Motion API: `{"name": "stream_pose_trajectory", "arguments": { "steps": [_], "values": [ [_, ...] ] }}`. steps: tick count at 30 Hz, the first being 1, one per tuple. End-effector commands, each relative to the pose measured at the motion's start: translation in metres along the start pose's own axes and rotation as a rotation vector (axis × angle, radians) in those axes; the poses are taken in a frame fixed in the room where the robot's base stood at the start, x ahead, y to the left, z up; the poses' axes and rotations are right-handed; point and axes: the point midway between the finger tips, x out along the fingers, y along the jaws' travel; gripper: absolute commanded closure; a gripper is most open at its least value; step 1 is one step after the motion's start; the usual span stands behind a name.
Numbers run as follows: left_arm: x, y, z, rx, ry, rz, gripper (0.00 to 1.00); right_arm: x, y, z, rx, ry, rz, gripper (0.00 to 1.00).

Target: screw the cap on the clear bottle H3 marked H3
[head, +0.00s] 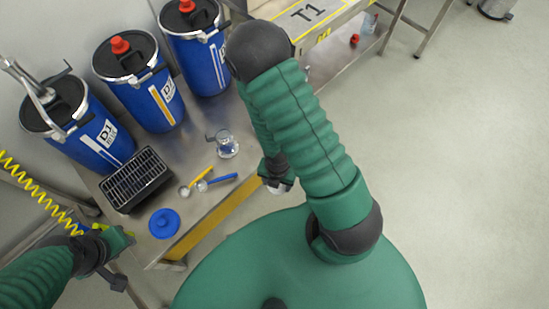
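A small clear bottle (369,22) stands at the top right, on the steel bench beside the T1 box; any mark on it is too small to read. A small red cap (354,40) lies on the bench just in front of it, apart from the bottle. My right gripper (277,183) points down near the bench's front edge, left of my green arm and well away from bottle and cap. A pale object shows at its tips; I cannot tell if it is held. My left gripper (122,243) is at the lower left, beside the bench, its fingers unclear.
Blue drums (160,100) line the back of the bench. A glass beaker (227,146), a black rack (137,180), yellow and blue scoops (222,181) and a blue lid (164,223) lie in front. My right arm hides the bench middle.

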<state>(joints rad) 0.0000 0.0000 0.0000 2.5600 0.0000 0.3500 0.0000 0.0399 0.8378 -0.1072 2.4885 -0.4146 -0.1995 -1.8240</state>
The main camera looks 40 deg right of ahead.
Motion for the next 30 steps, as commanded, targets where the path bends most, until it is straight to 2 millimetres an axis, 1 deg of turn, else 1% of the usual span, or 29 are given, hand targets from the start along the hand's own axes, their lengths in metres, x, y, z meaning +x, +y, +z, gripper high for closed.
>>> {"name": "stream_pose_trajectory", "arguments": {
  "steps": [8,11,14,15,17,18,20,21,25,30],
  "values": [
    [0.0,0.0,0.0,0.0,0.0,0.0,0.65,-0.001,0.002,0.002,0.016,0.0,0.001,0.78],
    [0.0,0.0,0.0,0.0,0.0,0.0,0.65,-0.007,0.011,0.014,0.111,-0.002,0.004,0.78],
    [0.0,0.0,0.0,0.0,0.0,0.0,0.65,-0.023,0.028,0.034,0.311,-0.004,0.01,0.78],
    [0.0,0.0,0.0,0.0,0.0,0.0,0.65,-0.032,0.037,0.043,0.419,-0.005,0.012,0.78],
    [0.0,0.0,0.0,0.0,0.0,0.0,0.65,-0.049,0.052,0.056,0.598,-0.003,0.013,0.78],
    [0.0,0.0,0.0,0.0,0.0,0.0,0.65,-0.062,0.063,0.062,0.717,-0.003,0.013,0.78],
    [0.0,0.0,0.0,0.0,0.0,0.0,0.65,-0.082,0.077,0.069,0.896,-0.003,0.014,0.78],
    [0.0,0.0,0.0,0.0,0.0,0.0,0.65,-0.095,0.087,0.072,1.01,-0.002,0.014,0.78],
    [0.0,0.0,0.0,0.0,0.0,0.0,0.65,-0.137,0.111,0.076,1.336,0.001,0.012,0.78],
    [0.0,0.0,0.0,0.0,0.0,0.0,0.65,-0.194,0.137,0.07,1.711,0.005,0.011,0.78]
  ]
}}
